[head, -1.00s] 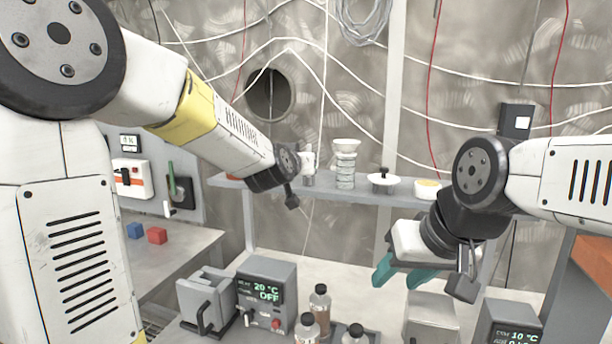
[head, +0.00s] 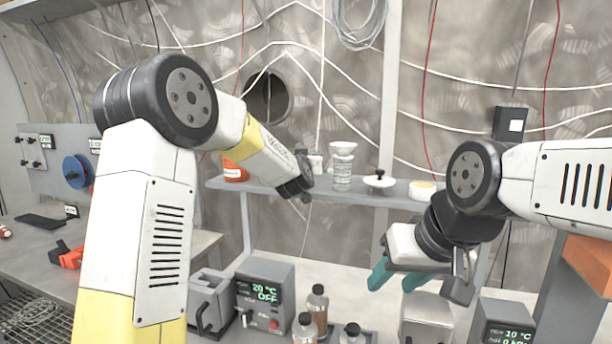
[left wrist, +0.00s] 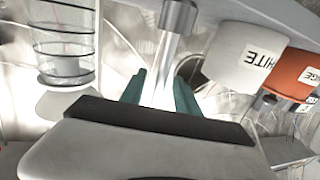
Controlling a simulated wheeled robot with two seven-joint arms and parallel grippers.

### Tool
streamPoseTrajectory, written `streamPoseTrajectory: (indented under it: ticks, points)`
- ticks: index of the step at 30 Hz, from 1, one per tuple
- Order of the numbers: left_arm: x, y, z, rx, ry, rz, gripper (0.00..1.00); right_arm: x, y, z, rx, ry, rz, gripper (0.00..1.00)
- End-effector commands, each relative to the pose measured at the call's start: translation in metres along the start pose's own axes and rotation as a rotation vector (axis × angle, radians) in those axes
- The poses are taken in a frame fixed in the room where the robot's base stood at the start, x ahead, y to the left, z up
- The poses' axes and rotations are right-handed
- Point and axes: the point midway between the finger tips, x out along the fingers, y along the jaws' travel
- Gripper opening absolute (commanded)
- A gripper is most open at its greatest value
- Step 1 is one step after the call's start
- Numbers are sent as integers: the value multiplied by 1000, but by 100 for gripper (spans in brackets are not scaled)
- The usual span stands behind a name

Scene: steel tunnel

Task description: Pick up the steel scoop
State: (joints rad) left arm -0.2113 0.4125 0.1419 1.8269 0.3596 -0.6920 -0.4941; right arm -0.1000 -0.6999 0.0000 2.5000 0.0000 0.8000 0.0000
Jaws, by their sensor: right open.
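The steel scoop, as far as I can tell, is the shiny metal piece (left wrist: 178,17) in the left wrist view. Its bright narrow part runs down between my left fingers. My left gripper (left wrist: 161,88) has its teal fingers apart, one on each side of it; whether they touch it I cannot tell. In the head view the left wrist (head: 297,182) is at the shelf's front edge and hides the fingers and the scoop. My right gripper (head: 392,274) is open and empty, below the shelf's right part.
The shelf (head: 255,186) holds a glass vessel with a white top (head: 342,170), a white dish (head: 379,183) and an orange jar (head: 235,170). A white jar (left wrist: 246,58) stands close beside my left fingers. Bottles (head: 317,305) and a heater box (head: 266,285) are below.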

Motion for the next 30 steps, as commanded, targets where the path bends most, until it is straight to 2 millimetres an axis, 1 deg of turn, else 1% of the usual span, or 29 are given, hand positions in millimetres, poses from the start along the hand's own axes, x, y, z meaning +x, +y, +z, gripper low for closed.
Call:
streamPoseTrajectory:
  ticks: [5, 6, 8, 9, 12, 30]
  points:
    - [0, 0, 0, 0, 0, 1, 38, 0, 0, 0, 0, 0, 0, 45]
    - [0, 0, 0, 0, 0, 1, 36, 0, 0, 0, 0, 0, 0, 45]
    - [0, 0, 0, 1, 0, 1, 24, 0, 0, 0, 0, 0, 0, 45]
    - [0, 0, 0, 0, 0, 1, 16, 0, 0, 0, 0, 0, 0, 45]
    - [0, 0, 0, 1, 0, 1, 0, 0, 0, 0, 0, 0, 0, 45]
    - [0, 0, 0, 1, 0, 1, 0, 0, 0, 0, 0, 0, 0, 45]
